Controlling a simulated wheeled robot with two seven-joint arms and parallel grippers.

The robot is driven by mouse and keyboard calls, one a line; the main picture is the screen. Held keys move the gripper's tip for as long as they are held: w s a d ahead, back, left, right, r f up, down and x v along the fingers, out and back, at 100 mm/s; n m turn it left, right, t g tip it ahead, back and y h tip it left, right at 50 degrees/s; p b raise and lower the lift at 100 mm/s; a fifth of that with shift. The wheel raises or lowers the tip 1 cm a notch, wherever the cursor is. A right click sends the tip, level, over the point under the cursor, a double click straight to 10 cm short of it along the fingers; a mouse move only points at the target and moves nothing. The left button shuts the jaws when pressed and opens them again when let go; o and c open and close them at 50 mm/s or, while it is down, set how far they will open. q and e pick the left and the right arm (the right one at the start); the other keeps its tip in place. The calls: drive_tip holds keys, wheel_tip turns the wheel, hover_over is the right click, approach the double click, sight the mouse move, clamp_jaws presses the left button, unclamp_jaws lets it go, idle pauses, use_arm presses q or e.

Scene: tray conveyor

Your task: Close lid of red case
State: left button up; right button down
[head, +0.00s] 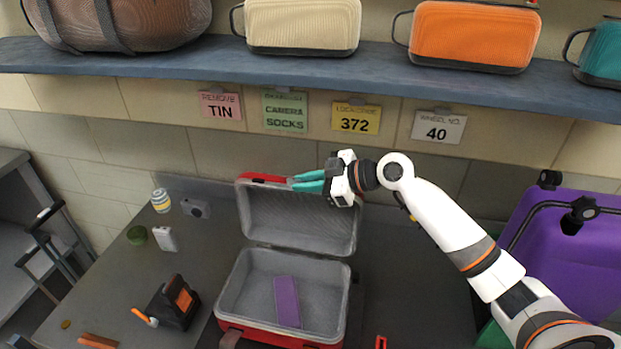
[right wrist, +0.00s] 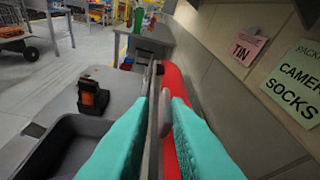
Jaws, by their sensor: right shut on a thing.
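The red case (head: 229,325) lies open on the grey table, its grey-lined base toward me. Its lid (head: 300,217) stands up at the back, grey inside with a red outer edge. A purple flat item (head: 287,302) lies in the base. My right gripper (head: 291,183) has teal fingers and is at the lid's top edge. In the right wrist view, the fingers (right wrist: 162,130) are shut on the lid's red rim (right wrist: 173,85), one on each side of it. My left gripper is not in view.
A black and orange device (head: 174,304) stands left of the case. A striped can (head: 160,201), a camera (head: 195,208), a green round item (head: 137,235) and a white box (head: 165,239) are at the table's back left. A purple suitcase (head: 570,245) is at the right. A blue shelf (head: 380,72) runs above.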

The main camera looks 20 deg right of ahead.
drive_tip(key=s+a+f+n+t+b, duration=0.1)
drive_tip(key=s+a, duration=0.4)
drive_tip(key=s, duration=0.1)
drive_tip(key=shift+s+n, duration=0.35)
drive_tip(key=shift+n, duration=0.05)
drive_tip(key=shift+f+h, duration=0.1)
drive_tip(key=shift+h, duration=0.2)
drive_tip(key=c, duration=1.5)
unclamp_jaws()
drive_tip(key=shift+c, duration=0.2)
